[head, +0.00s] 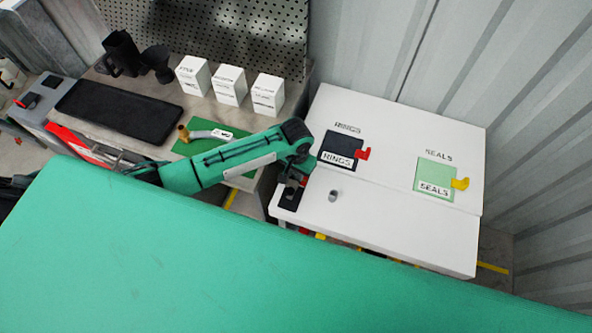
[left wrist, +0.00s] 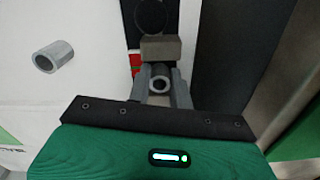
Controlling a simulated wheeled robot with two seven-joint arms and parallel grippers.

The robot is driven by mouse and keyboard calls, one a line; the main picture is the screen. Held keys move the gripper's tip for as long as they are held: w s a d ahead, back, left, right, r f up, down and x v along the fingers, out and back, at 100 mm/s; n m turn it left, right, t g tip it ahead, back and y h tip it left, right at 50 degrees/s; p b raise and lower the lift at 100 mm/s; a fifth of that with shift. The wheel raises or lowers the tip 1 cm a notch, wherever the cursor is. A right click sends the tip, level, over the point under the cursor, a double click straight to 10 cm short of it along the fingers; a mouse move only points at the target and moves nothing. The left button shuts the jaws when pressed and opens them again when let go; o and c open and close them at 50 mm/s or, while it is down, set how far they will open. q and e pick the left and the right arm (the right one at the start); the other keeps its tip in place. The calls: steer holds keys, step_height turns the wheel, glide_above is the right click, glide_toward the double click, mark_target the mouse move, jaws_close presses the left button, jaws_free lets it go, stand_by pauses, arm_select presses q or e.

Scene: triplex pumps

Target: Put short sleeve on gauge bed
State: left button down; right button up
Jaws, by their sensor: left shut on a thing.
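My left gripper (head: 292,184) reaches down over the left end of the white bench. In the left wrist view its fingers (left wrist: 160,90) are shut on a small grey sleeve (left wrist: 158,83), whose round open end shows between them. A second grey sleeve (left wrist: 52,56) lies apart on the white top; it also shows in the head view (head: 334,195). A dark plate (head: 290,201), possibly the gauge bed, lies beneath the gripper. A grey block (left wrist: 160,48) stands just beyond the held sleeve. I cannot tell whether the sleeve touches the plate or the block. My right gripper is out of view.
The white bench (head: 400,233) has a dark rings panel (head: 342,146) with a red tab and a green seals panel (head: 437,175) with a yellow tab. Several white boxes (head: 229,86) and a black tray (head: 118,110) stand on the left bench. The white top right of the loose sleeve is clear.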

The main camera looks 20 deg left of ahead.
mark_target(296, 173)
arm_select(q)
steer(key=shift+f, duration=0.1)
steer(key=c, duration=1.3)
jaws_free()
steer(key=shift+o, duration=0.2)
step_height(296, 173, up, 12)
steer(key=b, duration=0.1)
